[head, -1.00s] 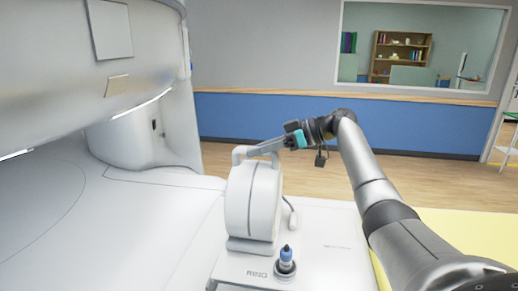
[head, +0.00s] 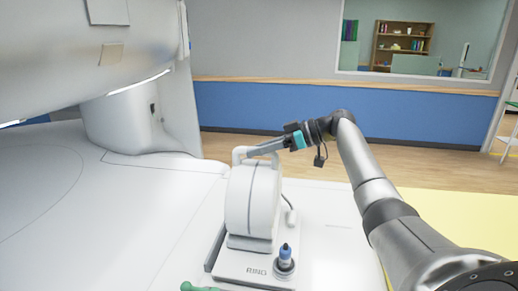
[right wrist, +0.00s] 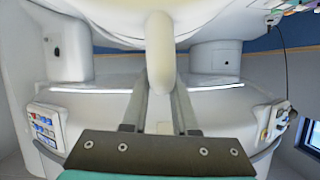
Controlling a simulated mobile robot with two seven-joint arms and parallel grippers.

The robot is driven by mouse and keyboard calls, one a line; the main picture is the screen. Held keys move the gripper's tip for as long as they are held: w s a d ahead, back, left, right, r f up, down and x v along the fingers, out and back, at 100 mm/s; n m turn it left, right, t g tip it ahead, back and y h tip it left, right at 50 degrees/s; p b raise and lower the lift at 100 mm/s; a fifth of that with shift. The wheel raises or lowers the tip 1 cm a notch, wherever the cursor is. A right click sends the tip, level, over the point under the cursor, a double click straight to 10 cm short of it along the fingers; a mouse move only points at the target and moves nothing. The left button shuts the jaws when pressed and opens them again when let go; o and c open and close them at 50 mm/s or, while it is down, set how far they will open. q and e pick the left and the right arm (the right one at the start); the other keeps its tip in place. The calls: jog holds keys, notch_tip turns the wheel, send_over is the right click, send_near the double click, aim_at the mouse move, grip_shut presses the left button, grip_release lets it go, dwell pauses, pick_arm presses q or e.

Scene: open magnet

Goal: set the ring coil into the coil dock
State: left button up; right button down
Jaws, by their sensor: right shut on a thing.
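No separate coil dock can be told apart from this plate. My right gripper (head: 262,149) is shut on the coil's top handle, coming in from the right. In the right wrist view the pale handle (right wrist: 160,60) lies between the two fingers. My left gripper is not in view.
A blue-topped plug (head: 285,255) stands on the plate, right of the coil's foot. A cable hangs at the coil's right. The white scanner (head: 120,130) rises at the left. A green thing (head: 198,287) is cut off at the bottom edge. The white surface at right is clear.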

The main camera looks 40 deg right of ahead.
jog(key=shift+s+a+r, duration=0.3)
jog(key=shift+s+a, duration=0.25)
jog(key=shift+s, duration=0.05)
dwell(0.6)
jog(key=shift+f+b, duration=0.65)
jog(key=shift+f, duration=0.25)
jog(key=shift+a+f, duration=0.1)
jog(key=shift+f, duration=0.4)
dwell(0.4)
jog(key=c, duration=0.6)
grip_release()
jog(key=shift+s+r, duration=0.1)
